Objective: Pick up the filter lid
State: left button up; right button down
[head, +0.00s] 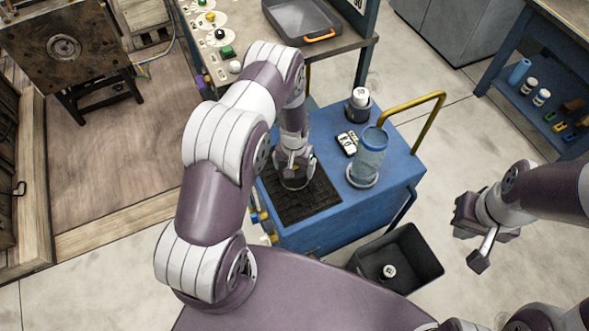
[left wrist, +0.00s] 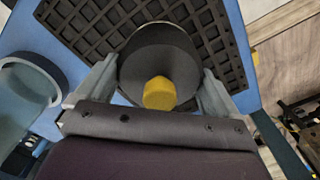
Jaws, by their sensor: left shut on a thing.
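The filter lid (left wrist: 160,55) is a dark round piece with a yellow knob in the left wrist view. It sits between the two fingers of my left gripper (left wrist: 146,88), which is shut on it. In the head view my left gripper (head: 294,170) is over the black grid mat (head: 311,205) on the blue cart, and the lid is mostly hidden under it. I cannot tell whether the lid touches the mat. My right gripper (head: 472,238) is empty at the right, off the cart, with its fingers apart.
A clear bluish cylinder (head: 371,150) stands on a pale round base on the blue cart (head: 400,172). Beside it are a small black-and-white device (head: 347,143) and a dark jar (head: 359,101). A yellow handle (head: 420,112) rises behind. A black bin (head: 412,254) stands in front.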

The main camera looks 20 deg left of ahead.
pick_arm(q)
jog(key=shift+c, duration=0.7)
jog(key=shift+r, duration=0.15)
jog(key=shift+r, duration=0.3)
jog(key=r, duration=0.1)
jog(key=w+r, duration=0.1)
jog(key=r, duration=0.1)
jog(key=shift+r+b, duration=0.3)
jog(key=w+a+r+b, duration=0.1)
jog(key=w+r+b, duration=0.1)
jog(key=w+r, duration=0.4)
jog(key=shift+w+r, duration=0.3)
jog(key=shift+w, duration=2)
